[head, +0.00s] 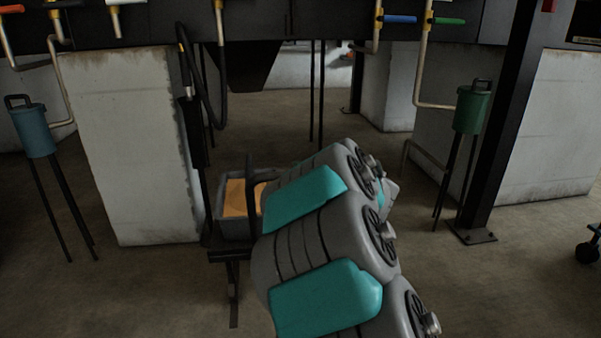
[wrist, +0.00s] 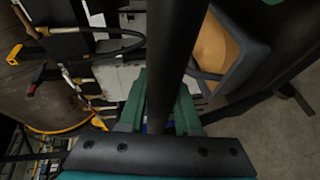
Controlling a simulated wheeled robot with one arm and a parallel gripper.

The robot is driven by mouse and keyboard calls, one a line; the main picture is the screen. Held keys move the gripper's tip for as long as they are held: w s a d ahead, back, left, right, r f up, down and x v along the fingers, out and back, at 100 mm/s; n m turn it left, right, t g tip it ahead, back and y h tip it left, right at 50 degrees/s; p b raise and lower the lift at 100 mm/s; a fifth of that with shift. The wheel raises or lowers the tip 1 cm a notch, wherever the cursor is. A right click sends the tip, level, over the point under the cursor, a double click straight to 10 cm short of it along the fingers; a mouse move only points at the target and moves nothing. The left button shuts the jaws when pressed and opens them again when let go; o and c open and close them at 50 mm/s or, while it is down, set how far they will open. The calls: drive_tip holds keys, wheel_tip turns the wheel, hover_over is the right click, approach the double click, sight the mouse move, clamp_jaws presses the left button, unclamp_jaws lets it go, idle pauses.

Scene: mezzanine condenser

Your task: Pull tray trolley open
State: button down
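The tray trolley stands left of centre in the head view, with a grey tray (head: 237,226) on a dark frame. An orange-tan surface shows inside the tray, and a dark upright bar (head: 250,190) rises at its near side. In the wrist view the tray (wrist: 252,62) is at the upper right. A thick black bar (wrist: 178,50) runs down between the two green fingers of my gripper (wrist: 160,103). The bar covers their inner edges, so I cannot tell whether they press on it. In the head view my arm hides my gripper.
A blue canister (head: 34,130) on legs stands at the left and a green canister (head: 472,109) at the right. A pale block (head: 125,150) is left of the trolley. A black post (head: 495,125) stands at the right. Floor (head: 470,290) is clear at the lower right.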

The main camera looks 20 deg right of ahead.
drive_tip(key=c, duration=0.6)
unclamp_jaws()
drive_tip(key=shift+f, duration=0.1)
drive_tip(key=a+v, duration=0.1)
drive_tip(key=v, duration=0.6)
drive_tip(key=shift+s+d+p, duration=0.4)
drive_tip(key=shift+d, duration=0.05)
